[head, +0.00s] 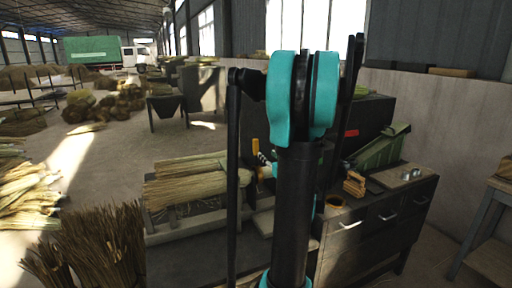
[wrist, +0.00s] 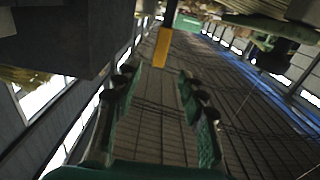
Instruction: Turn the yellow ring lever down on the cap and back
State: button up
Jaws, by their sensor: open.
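A flat yellow bar, which looks like the lever (wrist: 162,47), hangs in the upper middle of the wrist view. It lies ahead of the gap between my fingertips, apart from both. A small yellow piece, likely the same lever (head: 256,147), shows in the head view just left of my arm, above the straw bundle. I cannot make out its ring shape or the cap. My gripper (wrist: 157,74) is open and empty, one finger on each side of the gap. In the head view my arm hides most of the gripper and the area behind it.
A straw bundle (head: 188,189) lies on a bench left of my arm. Floor is open at the left middle.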

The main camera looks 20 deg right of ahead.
aim_at(257, 146)
jog(key=w, duration=1.2)
jog(key=shift+w+a, duration=0.3)
jog(key=shift+w, duration=0.05)
grip_shut()
